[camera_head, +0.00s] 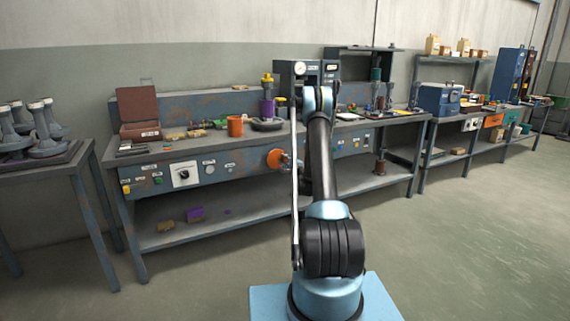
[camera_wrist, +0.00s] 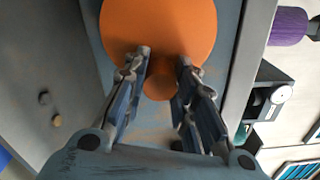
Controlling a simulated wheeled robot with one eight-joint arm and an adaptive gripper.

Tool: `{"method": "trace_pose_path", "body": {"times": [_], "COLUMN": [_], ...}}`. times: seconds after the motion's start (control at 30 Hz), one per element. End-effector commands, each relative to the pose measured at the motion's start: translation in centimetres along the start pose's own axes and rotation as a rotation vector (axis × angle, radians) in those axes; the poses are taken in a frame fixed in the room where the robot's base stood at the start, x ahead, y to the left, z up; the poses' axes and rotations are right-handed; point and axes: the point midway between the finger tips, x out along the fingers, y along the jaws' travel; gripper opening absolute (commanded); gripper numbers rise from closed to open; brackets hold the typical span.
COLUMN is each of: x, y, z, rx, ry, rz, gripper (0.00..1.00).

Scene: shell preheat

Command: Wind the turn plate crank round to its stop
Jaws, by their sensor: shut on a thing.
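The turn plate crank (camera_head: 273,158) is an orange disc on the front panel of the middle workbench. In the wrist view the orange disc (camera_wrist: 160,22) fills the top middle, with a small orange knob (camera_wrist: 159,84) standing out near its lower edge. My gripper (camera_wrist: 162,62) has one finger on each side of this knob and is shut on it. In the head view my gripper (camera_head: 286,163) is small at the disc's right side, partly hidden by my arm. The crank's stop cannot be made out.
The workbench front (camera_head: 225,167) carries a dial plate (camera_head: 184,174) and several buttons. On its top stand a brown-red box (camera_head: 139,106), an orange cup (camera_head: 235,126) and a purple cylinder (camera_head: 267,108). A side table (camera_head: 35,171) stands at left. The floor at right is clear.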

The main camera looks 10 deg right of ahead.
Motion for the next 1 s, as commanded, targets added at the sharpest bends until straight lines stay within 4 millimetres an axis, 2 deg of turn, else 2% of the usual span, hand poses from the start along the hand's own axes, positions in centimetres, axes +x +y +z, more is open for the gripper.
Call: {"method": "trace_pose_path", "body": {"times": [0.13,0.17,0.2,0.23,0.63,0.77,1.0], "x": [-0.1,-0.1,-0.1,-0.1,-0.4,-1.8,-5.5], "y": [0.1,0.1,0.1,0.1,0.1,0.1,0.1], "z": [-0.2,-0.1,-0.1,-0.1,0.0,0.0,-0.1], "rx": [-0.003,-0.003,-0.003,-0.003,-0.003,-0.003,-0.002], "ry": [0.003,0.002,0.002,0.002,0.000,0.000,0.001], "rz": [0.001,0.001,0.001,0.001,0.001,0.001,0.001], "gripper": [0.01,0.32,0.41,0.46,0.46,0.46,0.46]}}
